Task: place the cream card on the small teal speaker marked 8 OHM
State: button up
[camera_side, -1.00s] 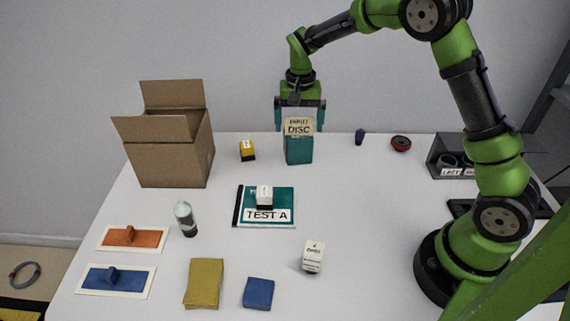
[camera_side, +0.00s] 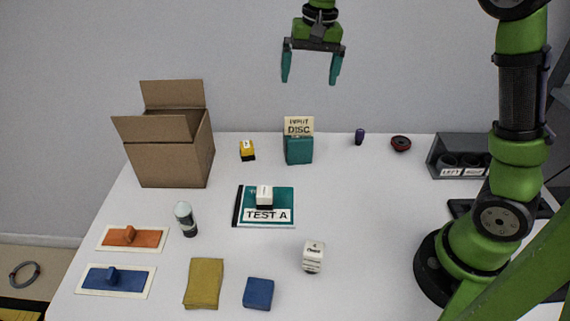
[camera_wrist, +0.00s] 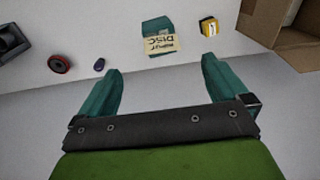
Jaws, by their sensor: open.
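The cream card (camera_side: 299,126), printed with a word that looks like INPUT above DISC, stands upright at the top of a teal block (camera_side: 299,150) at the back of the table. It seems to rest on the block. I cannot read an 8 OHM mark on the block from here. The wrist view shows the card (camera_wrist: 162,45) against the teal block (camera_wrist: 156,25), with the lettering upside down. My gripper (camera_side: 311,82) is open and empty, above the card and apart from it. Its two teal fingers also show in the wrist view (camera_wrist: 161,66).
An open cardboard box (camera_side: 175,155) stands at the back left, with a small yellow block (camera_side: 247,151) beside it. A dark purple piece (camera_side: 360,137) and a red round part (camera_side: 401,143) lie right of the teal block. A TEST A board (camera_side: 285,200) lies mid-table.

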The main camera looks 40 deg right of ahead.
jog(key=s+a+n+t, duration=0.2)
jog(key=s+a+t, duration=0.1)
jog(key=s, duration=0.7)
jog(key=s+a+n+t+y, duration=0.1)
jog(key=s+a+n+t, duration=0.1)
jog(key=s, duration=0.8)
jog(key=shift+a+t, duration=0.4)
jog(key=shift+t, duration=0.2)
